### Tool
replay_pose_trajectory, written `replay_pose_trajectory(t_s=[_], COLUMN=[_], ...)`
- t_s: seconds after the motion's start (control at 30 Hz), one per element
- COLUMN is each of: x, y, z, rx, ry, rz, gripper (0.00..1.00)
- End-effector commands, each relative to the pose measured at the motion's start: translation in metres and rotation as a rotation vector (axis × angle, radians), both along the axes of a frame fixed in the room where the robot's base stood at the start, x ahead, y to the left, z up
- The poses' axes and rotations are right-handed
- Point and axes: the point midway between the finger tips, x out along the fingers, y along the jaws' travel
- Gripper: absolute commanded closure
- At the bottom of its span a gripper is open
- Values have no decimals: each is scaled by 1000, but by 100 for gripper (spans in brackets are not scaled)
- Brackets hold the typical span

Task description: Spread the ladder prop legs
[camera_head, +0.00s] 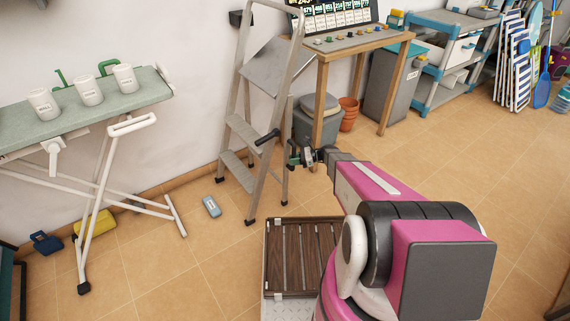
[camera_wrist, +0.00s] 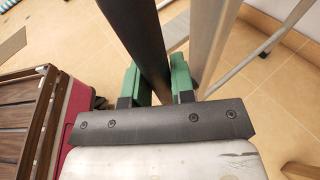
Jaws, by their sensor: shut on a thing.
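The grey stepladder (camera_head: 278,95) stands upright against the wall in the head view, with flat steps and a black grip (camera_head: 266,138) at mid-height. Its rails and legs reach the floor, and the prop legs behind are partly hidden by the front rail. My gripper (camera_head: 298,156) is at the ladder's right side, at about the height of the black grip. In the wrist view, the green fingers of my gripper (camera_wrist: 158,88) are shut on a dark bar (camera_wrist: 148,40) of the ladder. A pale rail (camera_wrist: 208,40) runs close beside the right finger.
A wooden-legged table (camera_head: 345,52) stands right behind the ladder, with bins and an orange pot (camera_head: 348,113) under it. An ironing board (camera_head: 120,108) with white cups stands at left. A small grey-blue object (camera_head: 211,206) lies on the floor. Open tiles (camera_head: 470,150) lie at right.

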Motion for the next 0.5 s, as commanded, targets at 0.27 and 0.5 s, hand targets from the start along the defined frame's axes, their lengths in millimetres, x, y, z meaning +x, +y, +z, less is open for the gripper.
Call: replay_pose_trajectory(t_s=[0.27,0.5], x=[28,38], y=[-41,-56], z=[3,5], rx=[-130,-182], ry=[-88,-125], rz=[-2,-2], gripper=[100,100])
